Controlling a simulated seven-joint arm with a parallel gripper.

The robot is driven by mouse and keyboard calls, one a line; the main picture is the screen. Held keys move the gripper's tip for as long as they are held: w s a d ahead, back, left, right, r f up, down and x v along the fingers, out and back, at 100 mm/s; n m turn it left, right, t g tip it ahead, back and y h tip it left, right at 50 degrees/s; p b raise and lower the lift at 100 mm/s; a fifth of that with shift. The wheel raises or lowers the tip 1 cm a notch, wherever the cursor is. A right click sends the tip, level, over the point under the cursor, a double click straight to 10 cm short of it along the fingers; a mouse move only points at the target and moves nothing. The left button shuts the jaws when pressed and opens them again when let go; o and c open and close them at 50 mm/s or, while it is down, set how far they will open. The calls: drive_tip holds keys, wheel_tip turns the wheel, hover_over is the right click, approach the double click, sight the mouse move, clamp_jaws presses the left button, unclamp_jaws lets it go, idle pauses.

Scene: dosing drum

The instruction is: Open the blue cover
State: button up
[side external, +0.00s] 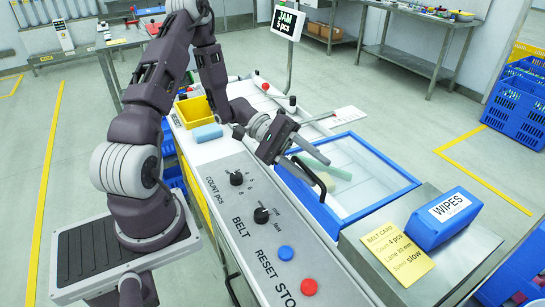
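The blue cover (386,202) is a blue frame around a clear pane, lying flat and closed over a pale compartment in the white machine top. My gripper (319,172) is over the cover's left edge, beside this handle. Its two grey fingers are spread apart, with the handle close to or between them. I cannot tell whether they touch it.
The control panel in front carries black knobs (262,215), a blue button (285,253) and a red button (308,287). A blue WIPES box (441,218) and a yellow belt card (398,252) lie right of the cover. A yellow bin (193,112) and light-blue block (208,133) are behind left.

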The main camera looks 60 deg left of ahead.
drive_tip(key=w+r+n+g+y, duration=0.1)
drive_tip(key=w+r+n+g, duration=0.4)
drive_tip(key=w+r, duration=1.35)
drive_tip(key=s+f+m+t, duration=0.1)
drive_tip(key=s+f, duration=0.5)
drive_tip(key=f, duration=0.1)
drive_tip(key=s+f+m+t, duration=0.2)
drive_tip(key=s+f, duration=0.4)
drive_tip(key=f, duration=0.1)
drive_tip(key=s+f+m+t+h, duration=0.1)
drive_tip(key=s+f+m+t, duration=0.1)
drive_tip(key=s+f, duration=0.5)
drive_tip(key=shift+s, duration=0.1)
drive_tip(key=f+v, duration=0.1)
drive_tip(key=v, duration=0.5)
drive_tip(key=s+d+r+m+g+y, duration=0.6)
drive_tip(key=s+r+y, duration=0.1)
drive_tip(key=s+r, duration=0.1)
drive_tip(key=shift+d+r+m+y, duration=0.3)
drive_tip(key=shift+d+r+y, duration=0.1)
drive_tip(key=shift+r, duration=0.3)
